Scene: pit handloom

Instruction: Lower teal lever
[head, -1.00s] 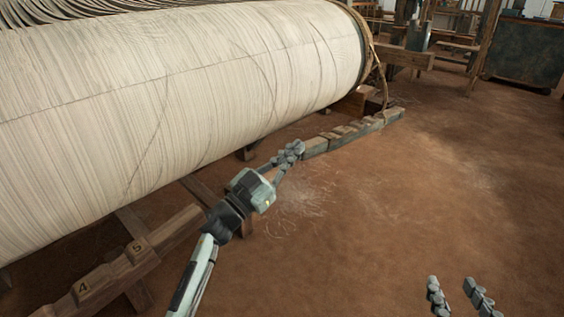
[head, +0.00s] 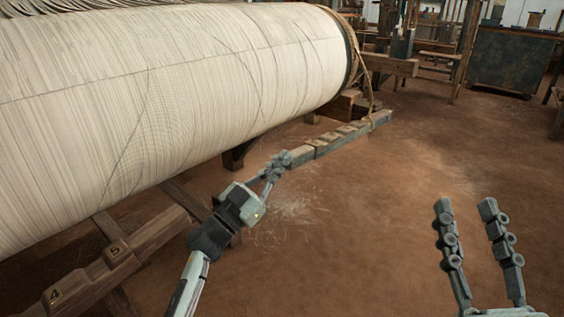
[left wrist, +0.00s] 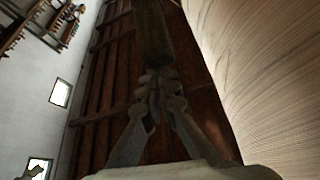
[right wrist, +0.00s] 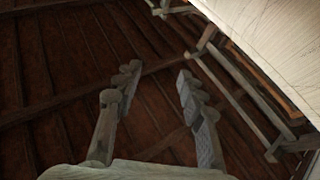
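The teal lever (head: 335,141) is a long, worn grey-teal bar. It runs out from beside the right end of the big cream roll, low over the earth floor. My left gripper (head: 278,160) is at the near end of the bar, with its fingers closed around that end. In the left wrist view the bar (left wrist: 151,35) extends away from between the closed fingertips (left wrist: 160,82). My right gripper (head: 477,217) is open and empty, over bare floor to the right of the lever. The right wrist view also shows its fingers (right wrist: 155,85) apart with nothing between them.
The large cream warp roll (head: 170,90) fills the left and lies close above my left arm. A wooden rail with numbered blocks (head: 118,249) runs below it. A dark chest (head: 510,58) stands far back. The floor at right is clear.

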